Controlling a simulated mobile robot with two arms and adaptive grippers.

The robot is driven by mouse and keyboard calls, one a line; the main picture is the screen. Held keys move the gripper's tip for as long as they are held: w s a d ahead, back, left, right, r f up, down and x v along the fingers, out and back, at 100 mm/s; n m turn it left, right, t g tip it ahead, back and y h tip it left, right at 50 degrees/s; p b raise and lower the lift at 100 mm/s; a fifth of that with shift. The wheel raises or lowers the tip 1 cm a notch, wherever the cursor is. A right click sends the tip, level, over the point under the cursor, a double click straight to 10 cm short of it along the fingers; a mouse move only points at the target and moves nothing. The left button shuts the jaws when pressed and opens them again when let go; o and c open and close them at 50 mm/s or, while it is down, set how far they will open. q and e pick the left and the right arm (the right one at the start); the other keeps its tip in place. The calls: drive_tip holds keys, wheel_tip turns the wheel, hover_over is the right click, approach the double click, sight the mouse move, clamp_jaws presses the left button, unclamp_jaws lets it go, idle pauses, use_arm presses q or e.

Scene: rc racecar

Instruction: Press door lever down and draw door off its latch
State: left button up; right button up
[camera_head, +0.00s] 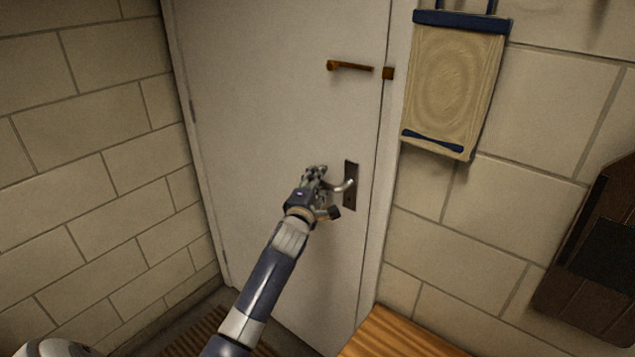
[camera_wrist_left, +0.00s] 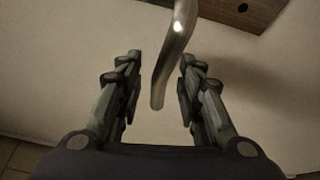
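The white door (camera_head: 270,90) stands in its frame and looks closed. Its metal lever (camera_head: 343,187) sticks out to the left from a dark backplate (camera_head: 351,198) near the door's right edge. My left gripper (camera_head: 318,178) is at the free end of the lever. In the left wrist view, the lever (camera_wrist_left: 172,60) runs between the two spread fingers of my left gripper (camera_wrist_left: 160,62), with gaps on both sides. The backplate (camera_wrist_left: 235,8) shows at the top there. My right gripper is not in view.
A brown bolt or catch (camera_head: 350,67) sits higher on the door. A framed board (camera_head: 452,85) hangs on the block wall to the right, and a dark wooden panel (camera_head: 590,270) is farther right. A slatted wooden surface (camera_head: 400,335) lies below, right of the door.

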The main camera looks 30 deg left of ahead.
use_arm(q)
clamp_jaws()
drive_tip(key=shift+f+n+p, duration=0.2)
drive_tip(key=shift+n+p, duration=0.4)
drive_tip(key=shift+p, duration=0.15)
drive_tip(key=shift+d+f+n+g+h+p, duration=0.2)
drive_tip(key=shift+f+n+g+h+p, duration=0.2)
drive_tip(key=shift+f+n+p, duration=0.4)
drive_tip(key=shift+d+f+n+g+h+p, duration=0.25)
drive_tip(key=shift+f+n+g+p, duration=0.2)
drive_tip(key=shift+n+p, duration=0.65)
drive_tip(key=shift+d+f+n+g+h+p, duration=0.2)
drive_tip(key=shift+f+n+g+h+p, duration=0.15)
drive_tip(key=shift+f+n+p, duration=0.6)
drive_tip(key=shift+r+m, duration=0.2)
drive_tip(key=shift+m, duration=0.05)
